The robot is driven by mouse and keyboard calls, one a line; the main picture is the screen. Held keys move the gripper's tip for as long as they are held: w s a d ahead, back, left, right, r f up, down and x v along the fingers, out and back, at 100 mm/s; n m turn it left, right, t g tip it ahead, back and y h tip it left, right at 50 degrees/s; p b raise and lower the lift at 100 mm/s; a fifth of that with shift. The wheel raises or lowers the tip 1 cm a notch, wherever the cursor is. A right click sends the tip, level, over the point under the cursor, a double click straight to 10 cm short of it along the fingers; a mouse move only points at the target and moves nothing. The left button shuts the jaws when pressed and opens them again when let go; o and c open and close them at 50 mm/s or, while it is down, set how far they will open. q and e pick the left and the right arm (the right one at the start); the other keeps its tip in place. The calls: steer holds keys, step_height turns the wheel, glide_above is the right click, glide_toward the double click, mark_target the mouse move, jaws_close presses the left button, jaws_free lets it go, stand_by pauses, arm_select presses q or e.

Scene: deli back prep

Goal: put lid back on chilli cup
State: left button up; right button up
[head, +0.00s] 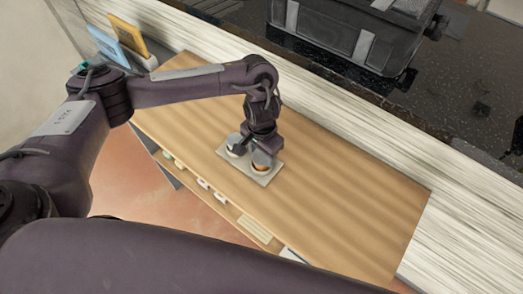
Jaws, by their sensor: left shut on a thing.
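A small pale tray (263,180) lies on the wooden counter. Two small round cups stand on it. The right-hand cup (261,166) shows orange-red contents and seems to be the chilli cup. The other cup (235,146) stands just left of it with a pale grey top. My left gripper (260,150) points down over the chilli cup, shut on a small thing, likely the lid. The fingers hide most of it, and I cannot tell whether it touches the cup rim. My right gripper is not in view.
The wooden counter (340,205) is clear right of the tray. A shelf below its front edge holds several small items (205,185). Blue and yellow cards (108,45) stand at the back left. A large dark case (350,30) sits beyond the pale ledge.

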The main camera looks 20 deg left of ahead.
arm_select(q)
steer(key=shift+p, duration=0.4)
stand_by(0.5)
steer(key=o, duration=1.5)
steer(key=shift+r, duration=0.1)
step_height(320, 180, up, 5)
steer(key=p, duration=0.5)
steer(key=shift+p, duration=0.35)
steer(key=shift+r+p, duration=0.3)
steer(key=shift+r, duration=0.6)
